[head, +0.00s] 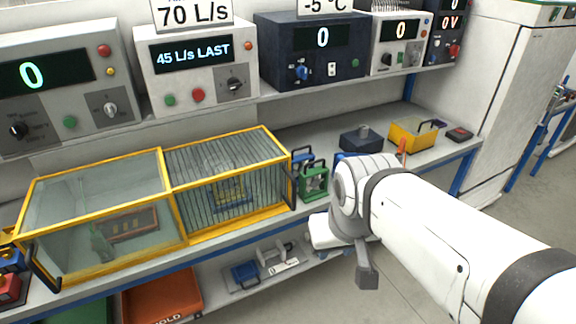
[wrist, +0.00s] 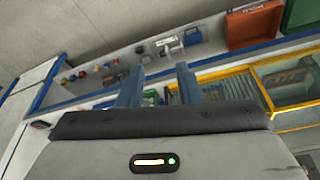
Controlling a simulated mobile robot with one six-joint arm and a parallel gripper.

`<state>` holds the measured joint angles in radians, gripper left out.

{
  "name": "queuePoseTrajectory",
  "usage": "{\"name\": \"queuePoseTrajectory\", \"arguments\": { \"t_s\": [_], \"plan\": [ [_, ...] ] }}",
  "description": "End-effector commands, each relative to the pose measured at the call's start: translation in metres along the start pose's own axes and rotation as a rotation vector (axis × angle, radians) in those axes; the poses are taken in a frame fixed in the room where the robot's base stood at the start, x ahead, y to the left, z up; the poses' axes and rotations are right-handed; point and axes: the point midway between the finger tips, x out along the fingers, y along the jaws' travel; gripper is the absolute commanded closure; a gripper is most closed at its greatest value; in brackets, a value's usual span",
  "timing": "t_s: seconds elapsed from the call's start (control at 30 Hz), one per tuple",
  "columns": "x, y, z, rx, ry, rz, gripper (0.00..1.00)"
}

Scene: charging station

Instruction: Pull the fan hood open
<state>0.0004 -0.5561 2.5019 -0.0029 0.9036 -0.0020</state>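The fan hood (head: 228,195) is a yellow-framed cage with dark vertical bars, standing shut on the bench in the head view. A dark upright handle (head: 293,184) shows at its right end. What is inside shows only dimly through the bars. In the wrist view the barred hood (wrist: 232,88) appears upside down, beyond and right of my fingers. My gripper (wrist: 158,76) has its two blue fingers apart with nothing held between them. It is clear of the hood. In the head view my gripper's fingers are mostly hidden by my wrist, to the hood's right.
A clear-panelled yellow-framed hood (head: 98,205) adjoins on the left. A green device (head: 314,183) stands close right of the barred hood. A dark blue box (head: 361,140) and yellow bin (head: 412,135) sit farther right. Control boxes line the upper shelf (head: 270,92); an orange bin (head: 160,296) is below.

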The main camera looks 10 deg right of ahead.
Motion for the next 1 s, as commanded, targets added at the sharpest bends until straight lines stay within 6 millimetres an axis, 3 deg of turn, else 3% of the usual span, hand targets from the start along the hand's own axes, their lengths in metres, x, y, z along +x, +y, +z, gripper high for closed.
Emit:
{"name": "queuePoseTrajectory", "arguments": {
  "t_s": [0.17,0.27,0.37,0.6,0.8,1.0],
  "plan": [
    [0.002,0.0,-0.001,0.0,0.003,0.001,0.68],
    [0.015,0.002,-0.01,0.002,0.032,0.006,0.68],
    [0.043,-0.001,-0.033,0.014,0.114,0.02,0.68],
    [0.137,0.01,-0.123,-0.003,0.451,0.042,0.68],
    [0.203,0.016,-0.186,-0.025,0.758,0.038,0.68],
    [0.253,0.01,-0.223,-0.053,1.038,-0.027,0.68]
  ]
}}
